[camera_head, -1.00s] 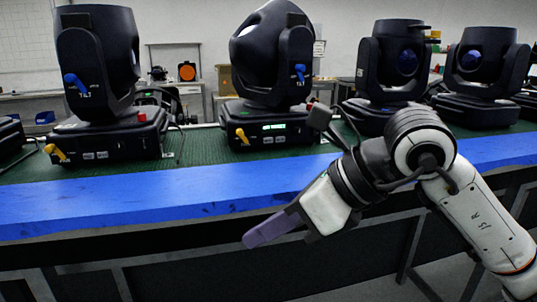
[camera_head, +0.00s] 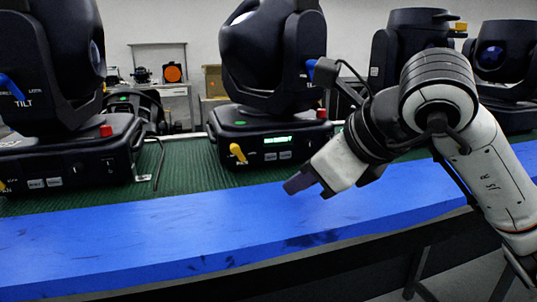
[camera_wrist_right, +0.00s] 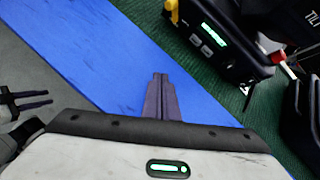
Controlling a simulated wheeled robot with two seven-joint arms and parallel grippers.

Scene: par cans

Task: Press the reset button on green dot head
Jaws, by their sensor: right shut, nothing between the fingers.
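The head with a green dot (camera_head: 240,123) on its base is the black moving head (camera_head: 263,58) at the middle of the head view. Its base has a lit green display, a yellow lever and a red button (camera_head: 321,113) at the right end of the top. The red button also shows at upper right in the wrist view (camera_wrist_right: 278,57). My right gripper (camera_head: 299,183) is shut and empty over the blue table edge, in front of that base and apart from it. Dark prongs at the wrist view's left edge (camera_wrist_right: 28,99) may be my left gripper; their opening is unclear.
A second head (camera_head: 50,70) with its own red button (camera_head: 106,130) stands at left. More heads (camera_head: 410,45) stand at right behind my right arm. The blue table edge (camera_head: 150,235) is clear. Green matting (camera_head: 185,165) lies between the bases.

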